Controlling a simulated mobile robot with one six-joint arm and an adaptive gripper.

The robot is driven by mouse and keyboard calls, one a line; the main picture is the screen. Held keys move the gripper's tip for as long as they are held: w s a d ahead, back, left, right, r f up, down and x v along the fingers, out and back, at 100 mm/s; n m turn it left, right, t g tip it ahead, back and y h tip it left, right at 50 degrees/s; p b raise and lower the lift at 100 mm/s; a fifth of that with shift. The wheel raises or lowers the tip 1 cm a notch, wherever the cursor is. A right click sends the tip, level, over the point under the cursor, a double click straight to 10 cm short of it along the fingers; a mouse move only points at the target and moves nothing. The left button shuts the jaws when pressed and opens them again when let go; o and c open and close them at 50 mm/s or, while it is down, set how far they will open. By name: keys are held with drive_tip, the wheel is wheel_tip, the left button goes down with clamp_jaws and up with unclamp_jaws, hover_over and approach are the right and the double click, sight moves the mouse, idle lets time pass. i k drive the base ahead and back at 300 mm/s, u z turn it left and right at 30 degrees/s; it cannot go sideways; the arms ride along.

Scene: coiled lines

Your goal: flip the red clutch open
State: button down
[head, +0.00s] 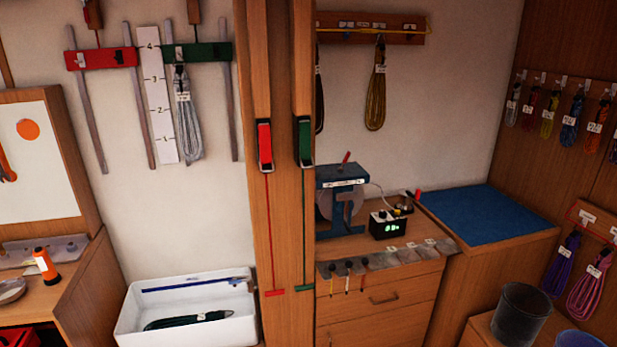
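The red clutch (264,143) is mounted on the front of the wooden post near the middle of the head view. Its red lever lies upright along the dark body, seemingly flat against it. A red line (270,230) runs straight down from it to a small red bar (274,293) low on the post. A green clutch (304,138) sits beside it on the right, with its own green line down to a green bar (303,289). My gripper is not in view, and nothing covers the red clutch.
A white tub (190,319) holding a dark coil stands left of the post's foot. Right of the post are a blue-framed machine (343,195) and a black box with a green display (387,225) on a bench. Red (100,58) and green (210,52) blocks sit on wall rails.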

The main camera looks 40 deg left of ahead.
sight(264, 130)
drive_tip(key=z, duration=0.25)
drive_tip(key=k, duration=1.05)
drive_tip(key=u, duration=2.6)
drive_tip(key=i, duration=0.3)
drive_tip(key=z, duration=0.65)
